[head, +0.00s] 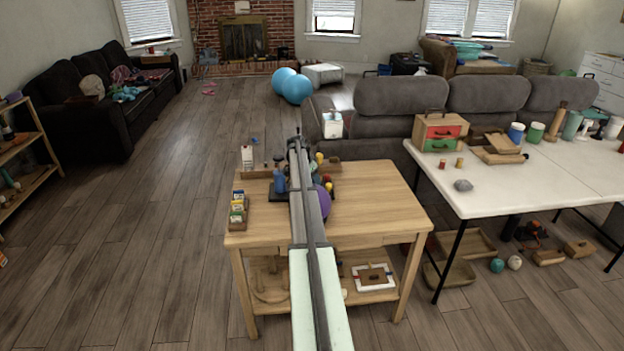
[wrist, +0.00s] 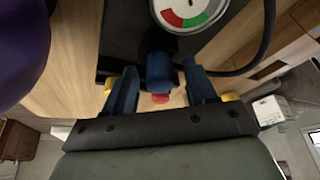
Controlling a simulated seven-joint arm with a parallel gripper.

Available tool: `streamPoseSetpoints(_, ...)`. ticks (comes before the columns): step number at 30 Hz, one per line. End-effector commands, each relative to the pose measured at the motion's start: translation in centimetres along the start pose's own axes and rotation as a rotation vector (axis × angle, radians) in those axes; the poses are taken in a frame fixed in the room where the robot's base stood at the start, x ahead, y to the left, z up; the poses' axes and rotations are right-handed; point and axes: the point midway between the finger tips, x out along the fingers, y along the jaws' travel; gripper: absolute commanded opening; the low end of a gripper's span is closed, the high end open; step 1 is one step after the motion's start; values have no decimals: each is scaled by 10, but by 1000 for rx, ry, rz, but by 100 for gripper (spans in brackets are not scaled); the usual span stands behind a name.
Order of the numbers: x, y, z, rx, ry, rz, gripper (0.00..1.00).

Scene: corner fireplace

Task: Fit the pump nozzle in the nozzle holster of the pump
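In the wrist view the two dark blue fingers of my gripper (wrist: 160,72) are spread apart. A short dark blue cylinder (wrist: 158,66) lies between them, with a visible gap on each side. I cannot tell for sure whether it is the nozzle or another pump part. A red tip (wrist: 160,98) shows below it. The pump's round gauge (wrist: 186,14), white with red and green, is at the top edge. A black hose (wrist: 262,45) curves down at the right. In the head view a blue upright part (head: 279,181) stands on the table. My arm hides much there; the holster is not clearly visible.
The wooden table (head: 375,205) has clear room at its right. A purple ball (head: 323,203) sits beside my arm. Small colourful boxes (head: 238,207) stand at the table's left edge, and a white bottle (head: 247,158) at the back left. A white table (head: 550,185) is at the right.

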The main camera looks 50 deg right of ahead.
Motion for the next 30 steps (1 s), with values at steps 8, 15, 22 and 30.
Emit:
streamPoseSetpoints(8,-1,0,0,0,0,0,57)
streamPoseSetpoints(15,-24,0,0,0,1,-2,57)
streamPoseSetpoints(22,-69,0,0,0,1,-2,57)
streamPoseSetpoints(30,-115,0,0,-1,1,-2,57)
